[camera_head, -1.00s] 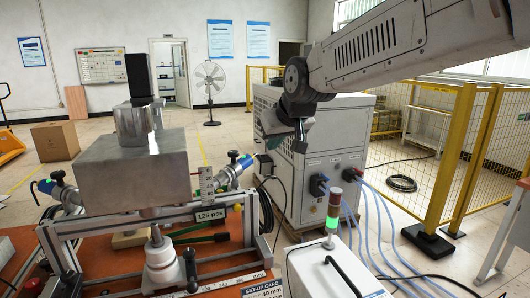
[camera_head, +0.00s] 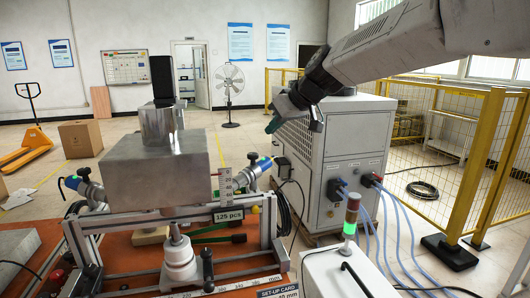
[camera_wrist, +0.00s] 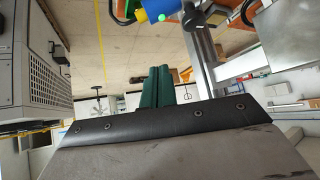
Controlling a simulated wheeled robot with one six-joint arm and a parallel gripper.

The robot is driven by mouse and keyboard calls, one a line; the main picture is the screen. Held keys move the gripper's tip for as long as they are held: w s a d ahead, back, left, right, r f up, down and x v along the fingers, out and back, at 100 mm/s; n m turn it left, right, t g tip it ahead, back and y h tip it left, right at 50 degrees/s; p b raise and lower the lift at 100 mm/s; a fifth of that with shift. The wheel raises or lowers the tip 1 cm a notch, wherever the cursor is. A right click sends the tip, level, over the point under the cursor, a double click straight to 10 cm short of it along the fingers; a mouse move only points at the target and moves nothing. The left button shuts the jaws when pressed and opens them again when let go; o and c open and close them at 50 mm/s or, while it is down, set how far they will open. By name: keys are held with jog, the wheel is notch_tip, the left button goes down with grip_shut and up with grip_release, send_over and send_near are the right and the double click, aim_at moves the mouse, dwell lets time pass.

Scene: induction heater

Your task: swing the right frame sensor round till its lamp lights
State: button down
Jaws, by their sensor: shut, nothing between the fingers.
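The right frame sensor (camera_head: 258,166) is a blue barrel with a bright green end, clamped by a metal bracket at the right of the metal frame (camera_head: 262,240). In the wrist view the sensor (camera_wrist: 158,10) shows at the top edge, partly cut off. I cannot make out whether its lamp is lit. My gripper (camera_head: 273,123) hangs above and slightly right of the sensor, apart from it. Its green fingers (camera_wrist: 156,86) are shut together and empty in the wrist view. A second blue sensor (camera_head: 76,183) sits at the left of the frame.
A large metal block (camera_head: 158,170) fills the frame's middle. A grey cabinet (camera_head: 335,160) with blue hoses stands right of the sensor. A white box (camera_head: 345,272) carries a signal tower (camera_head: 351,215) with its green section bright. Yellow fencing (camera_head: 470,160) stands at right.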

jog(key=shift+n, duration=0.5)
jog(key=shift+w+a+f, duration=0.35)
jog(key=shift+a+f, duration=0.1)
jog(key=shift+f, duration=0.85)
jog(key=shift+w+a+f, duration=0.3)
jog(key=shift+a+f, duration=0.15)
jog(key=shift+f, duration=0.9)
jog(key=shift+w+a+f, duration=0.35)
jog(key=shift+a+f, duration=0.1)
jog(key=shift+f, duration=0.85)
